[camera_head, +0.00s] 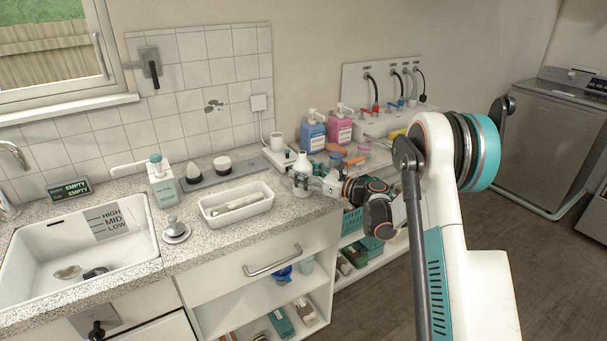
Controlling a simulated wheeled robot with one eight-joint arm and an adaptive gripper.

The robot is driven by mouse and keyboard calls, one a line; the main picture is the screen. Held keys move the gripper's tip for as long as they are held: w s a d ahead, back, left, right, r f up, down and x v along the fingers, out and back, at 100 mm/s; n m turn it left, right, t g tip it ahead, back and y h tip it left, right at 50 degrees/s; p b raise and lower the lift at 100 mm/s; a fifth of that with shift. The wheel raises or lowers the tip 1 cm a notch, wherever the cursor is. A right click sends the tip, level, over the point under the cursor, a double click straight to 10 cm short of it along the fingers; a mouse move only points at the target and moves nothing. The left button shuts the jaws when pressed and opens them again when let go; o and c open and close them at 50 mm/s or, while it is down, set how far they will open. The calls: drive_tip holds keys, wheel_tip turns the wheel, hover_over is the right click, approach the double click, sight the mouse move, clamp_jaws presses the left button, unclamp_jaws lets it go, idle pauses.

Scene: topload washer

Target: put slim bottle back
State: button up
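A slim white bottle (302,161) stands upright at the front right of the speckled counter. My gripper (308,180) comes in from the right, with its fingers level with the bottle's body. The fingers overlap the bottle in this view and hide part of it. I cannot tell whether they are closed on it or only beside it, nor whether its base touches the counter.
A white tray (223,212) lies left of the bottle. A pump bottle (161,183) stands farther left near the sink (52,262). Blue (313,135) and pink (339,129) pump bottles stand behind. A white cup (276,142) is close behind. The grey washer (548,135) stands far right.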

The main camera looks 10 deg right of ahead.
drive_tip(key=shift+o, duration=0.2)
drive_tip(key=shift+r, duration=0.15)
drive_tip(key=shift+s+d+r+p, duration=0.1)
drive_tip(key=shift+s+d+p, duration=0.1)
drive_tip(key=shift+p, duration=0.1)
drive_tip(key=p+v, duration=0.2)
drive_tip(key=v, duration=0.9)
drive_tip(key=shift+s+d, duration=0.15)
idle(0.9)
